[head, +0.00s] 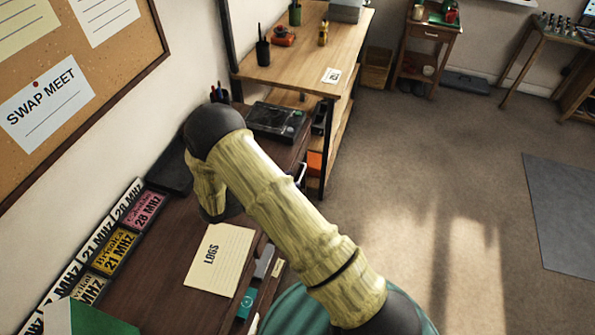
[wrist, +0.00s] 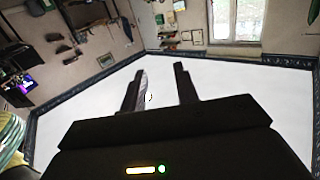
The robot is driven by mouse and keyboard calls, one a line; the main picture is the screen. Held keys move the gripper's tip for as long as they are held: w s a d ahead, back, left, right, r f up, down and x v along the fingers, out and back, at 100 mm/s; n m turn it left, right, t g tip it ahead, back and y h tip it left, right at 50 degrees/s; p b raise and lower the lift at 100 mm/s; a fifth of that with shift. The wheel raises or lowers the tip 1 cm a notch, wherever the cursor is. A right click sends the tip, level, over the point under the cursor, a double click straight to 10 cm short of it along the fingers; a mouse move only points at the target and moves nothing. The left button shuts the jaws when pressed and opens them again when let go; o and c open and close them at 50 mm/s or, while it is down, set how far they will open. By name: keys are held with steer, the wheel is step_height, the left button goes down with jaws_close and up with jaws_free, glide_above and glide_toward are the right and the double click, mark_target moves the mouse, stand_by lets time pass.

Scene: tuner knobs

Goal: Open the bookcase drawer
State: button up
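A dark brown wooden unit (head: 165,262) stands along the left wall, with upright folders or books (head: 246,300) showing in its open side, so it looks like the bookcase. A small pale handle-like shape (head: 300,174) shows at its far right side, partly behind my arm; I cannot tell whether it belongs to the drawer. No drawer front shows clearly.
A LOGS sheet (head: 219,259), frequency signs (head: 113,250) and a black device (head: 276,121) lie on the unit. A lighter wooden desk (head: 318,62) stands beyond it. A small stand with a drawer (head: 431,33) is at the back. Carpet (head: 445,170) to the right is clear.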

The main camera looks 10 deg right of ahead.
steer(key=w+r+n+t+y, duration=0.5)
steer(key=w+r+n+y, duration=0.3)
steer(key=y, duration=0.5)
steer(key=s+d+r+n+g+y, duration=0.1)
steer(key=s+d+r+n+g, duration=0.1)
steer(key=s, duration=0.9)
steer(key=s+d+r+n+g+y, duration=0.2)
steer(key=s+d+r+n+g, duration=0.1)
steer(key=s, duration=0.7)
steer(key=shift+s+d+n+g+y, duration=0.35)
steer(key=shift+n+g, duration=0.55)
steer(key=shift+n, duration=0.3)
steer(key=shift+w, duration=0.1)
